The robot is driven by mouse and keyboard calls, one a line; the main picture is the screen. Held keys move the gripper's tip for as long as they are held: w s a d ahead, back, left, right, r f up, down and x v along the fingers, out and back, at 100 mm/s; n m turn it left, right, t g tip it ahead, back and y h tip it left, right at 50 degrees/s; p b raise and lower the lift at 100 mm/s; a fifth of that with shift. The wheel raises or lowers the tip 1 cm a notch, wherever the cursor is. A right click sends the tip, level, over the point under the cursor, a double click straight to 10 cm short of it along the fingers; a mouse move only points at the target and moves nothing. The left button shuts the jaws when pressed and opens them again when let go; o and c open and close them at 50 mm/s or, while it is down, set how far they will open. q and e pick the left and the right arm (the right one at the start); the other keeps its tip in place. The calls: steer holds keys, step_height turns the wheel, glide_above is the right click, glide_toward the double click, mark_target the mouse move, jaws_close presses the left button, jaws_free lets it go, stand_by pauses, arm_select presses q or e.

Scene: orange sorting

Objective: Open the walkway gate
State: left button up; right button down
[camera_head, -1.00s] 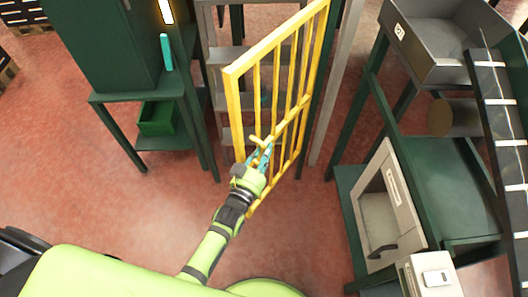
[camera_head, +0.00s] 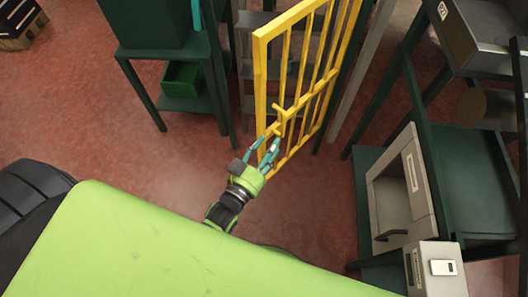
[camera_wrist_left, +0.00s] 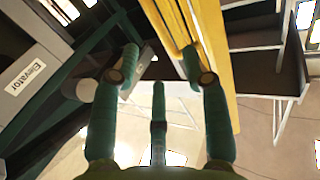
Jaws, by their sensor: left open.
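The yellow barred walkway gate (camera_head: 297,88) stands swung at an angle in the middle of the head view. A short yellow handle (camera_head: 281,117) sticks out from its near side. My left gripper (camera_head: 268,152) is open and just below the handle, beside the gate's lower bars. The exact gap to the gate is hard to judge. In the left wrist view, the open teal fingers (camera_wrist_left: 160,75) spread apart, and the yellow gate (camera_wrist_left: 205,55) runs behind the right-hand finger. Nothing is held between the fingers. My right gripper is not in view.
A dark green cabinet stand with a green bin (camera_head: 182,80) is left of the gate. Grey steps (camera_head: 250,75) lie behind it. At right stand a green-framed bench with a grey box (camera_head: 398,190) and a grey tray (camera_head: 478,35). Red floor between is clear.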

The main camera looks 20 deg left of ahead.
arm_select(q)
steer(key=shift+s+a, duration=0.25)
steer(key=shift+s, duration=0.85)
steer(key=shift+c, duration=0.4)
